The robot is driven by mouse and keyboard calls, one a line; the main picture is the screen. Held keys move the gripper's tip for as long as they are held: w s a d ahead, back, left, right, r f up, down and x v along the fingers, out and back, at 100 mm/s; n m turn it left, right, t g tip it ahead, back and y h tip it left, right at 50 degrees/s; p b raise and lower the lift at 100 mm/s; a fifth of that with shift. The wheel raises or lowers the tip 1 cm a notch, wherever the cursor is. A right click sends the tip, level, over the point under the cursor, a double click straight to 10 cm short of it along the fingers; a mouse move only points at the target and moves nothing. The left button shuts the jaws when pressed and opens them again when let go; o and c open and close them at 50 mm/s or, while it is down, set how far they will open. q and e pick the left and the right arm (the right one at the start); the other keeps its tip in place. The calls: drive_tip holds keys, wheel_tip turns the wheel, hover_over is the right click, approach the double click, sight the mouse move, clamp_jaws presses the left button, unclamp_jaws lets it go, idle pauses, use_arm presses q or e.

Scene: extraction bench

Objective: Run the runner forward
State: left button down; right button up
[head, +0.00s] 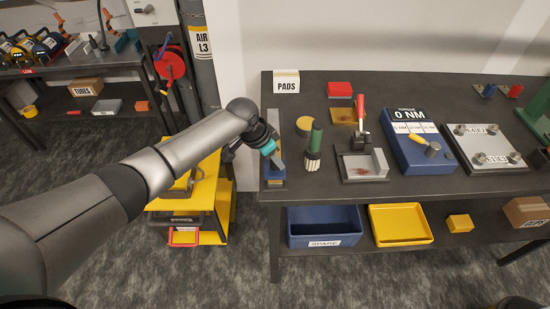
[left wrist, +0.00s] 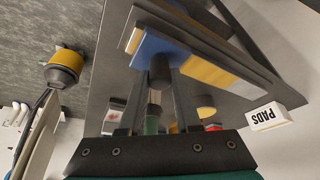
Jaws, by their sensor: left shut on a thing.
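A long narrow rail (head: 274,131) runs from back to front at the left end of the dark bench, with a yellow strip (left wrist: 205,72) along it in the left wrist view. The runner (left wrist: 150,43) is a blue plate with a dark upright knob (left wrist: 160,68); it sits near the rail's front end, close to the bench's front edge. My left gripper (head: 280,163) reaches down over it from the left. In the left wrist view my left gripper (left wrist: 161,72) is shut on the runner's knob. It partly hides the runner in the head view. My right gripper is not in view.
Right of the rail stand a green-handled brush (head: 314,145), a grey fixture (head: 362,165) with a red-handled clamp, and a blue torque box (head: 418,140). A PADS box (head: 286,82) stands at the back. A yellow cart (head: 200,195) stands left of the bench.

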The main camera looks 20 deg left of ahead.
use_arm(q)
drive_tip(key=c, duration=1)
unclamp_jaws()
drive_tip(key=shift+s+d+f, duration=0.15)
drive_tip(key=shift+s, duration=0.05)
drive_tip(key=shift+c, duration=0.2)
drive_tip(key=o, duration=0.3)
drive_tip(key=shift+s, duration=0.1)
drive_tip(key=shift+o, duration=0.7)
drive_tip(key=v, duration=1.5)
drive_tip(key=shift+r+p, duration=0.25)
drive_tip(key=shift+p, duration=0.15)
